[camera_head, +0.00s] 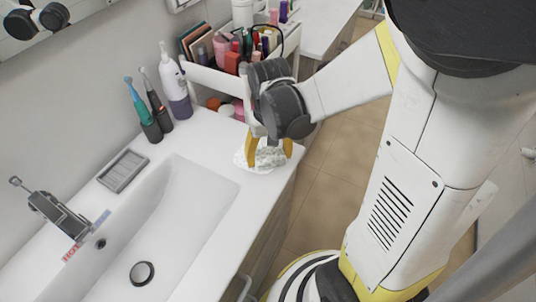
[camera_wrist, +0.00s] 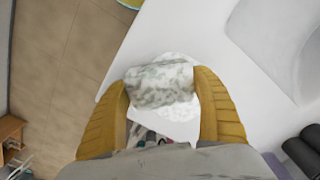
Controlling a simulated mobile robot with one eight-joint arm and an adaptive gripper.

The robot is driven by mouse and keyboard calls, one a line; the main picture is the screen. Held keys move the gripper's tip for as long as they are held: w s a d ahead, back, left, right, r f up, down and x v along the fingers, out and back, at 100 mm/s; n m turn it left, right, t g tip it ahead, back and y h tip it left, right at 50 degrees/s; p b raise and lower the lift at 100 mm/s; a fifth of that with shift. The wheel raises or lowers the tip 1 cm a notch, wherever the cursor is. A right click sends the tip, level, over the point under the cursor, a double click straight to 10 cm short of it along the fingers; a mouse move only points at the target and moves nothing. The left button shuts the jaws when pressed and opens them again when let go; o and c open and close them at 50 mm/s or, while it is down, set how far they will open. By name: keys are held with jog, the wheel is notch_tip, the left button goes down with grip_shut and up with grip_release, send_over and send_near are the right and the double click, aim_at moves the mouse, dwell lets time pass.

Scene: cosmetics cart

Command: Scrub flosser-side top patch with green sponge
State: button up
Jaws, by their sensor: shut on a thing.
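My gripper (camera_head: 269,151) points down at the counter corner to the right of the basin, with its yellow fingers on both sides of the sponge (camera_wrist: 160,83). The sponge looks pale and mottled with white and faint green. In the head view it is mostly hidden by the fingers. A whitish round patch (camera_wrist: 180,113) lies on the counter under and around the sponge. It also shows in the head view (camera_head: 243,157). The sponge is at or very near the patch; exact contact is unclear. The white and purple flosser (camera_head: 176,92) stands at the back by the wall.
A white cosmetics organizer (camera_head: 215,80) full of items stands just behind my gripper. Two electric toothbrushes (camera_head: 147,122) stand left of the flosser. A grey soap dish (camera_head: 123,171), the basin (camera_head: 185,215) and a faucet (camera_head: 58,214) are to the left. The counter's front edge is close.

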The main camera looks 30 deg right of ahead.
aim_at(244, 151)
jog(key=shift+w+a+f+b, duration=0.15)
jog(key=shift+w+a, duration=0.6)
jog(key=shift+w, duration=0.4)
jog(key=shift+w+a+r+b, duration=0.1)
jog(key=shift+w+a, duration=0.65)
jog(key=shift+w, duration=0.35)
jog(key=shift+w+a+f+b, duration=0.15)
jog(key=shift+w+a, duration=0.6)
jog(key=shift+w, duration=0.4)
notch_tip(244, 151, up, 7)
jog(key=p, duration=0.5)
jog(key=shift+r+p, duration=0.2)
jog(key=shift+p, duration=0.1)
jog(key=shift+f, duration=0.1)
